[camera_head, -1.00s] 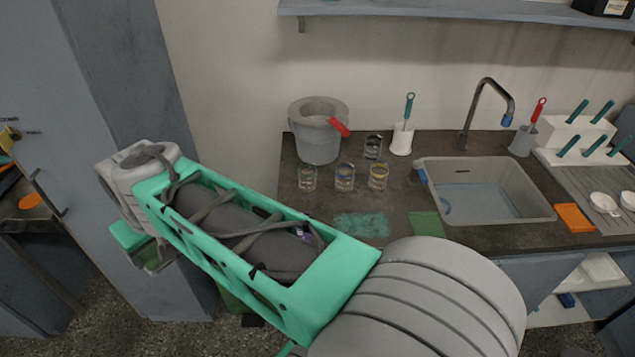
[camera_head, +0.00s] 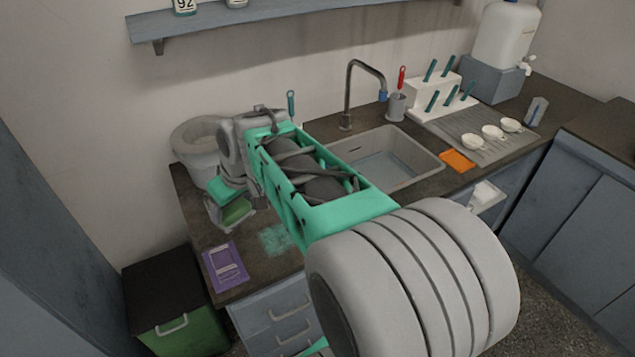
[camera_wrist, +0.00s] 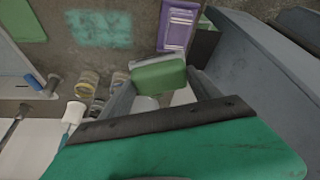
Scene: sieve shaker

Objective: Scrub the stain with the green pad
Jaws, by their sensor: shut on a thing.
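My gripper (camera_head: 233,214) is shut on a green pad (camera_head: 237,211) with a grey layer along one edge. The pad shows clearly between the fingers in the wrist view (camera_wrist: 160,77). The stain (camera_head: 277,239) is a teal patch on the dark counter. It lies to the right of and below the gripper in the head view, and at the top left in the wrist view (camera_wrist: 98,28). The pad looks held above the counter, apart from the stain. My arm hides part of the counter beyond the stain in the head view.
A purple tray-like item (camera_head: 226,267) lies left of the stain. A flat green square (camera_wrist: 20,20) lies beside the sink (camera_head: 385,160). Several glass jars (camera_wrist: 88,80) stand near the gripper. A grey bucket (camera_head: 196,150) stands behind it. A black-lidded green bin (camera_head: 180,328) stands left of the counter.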

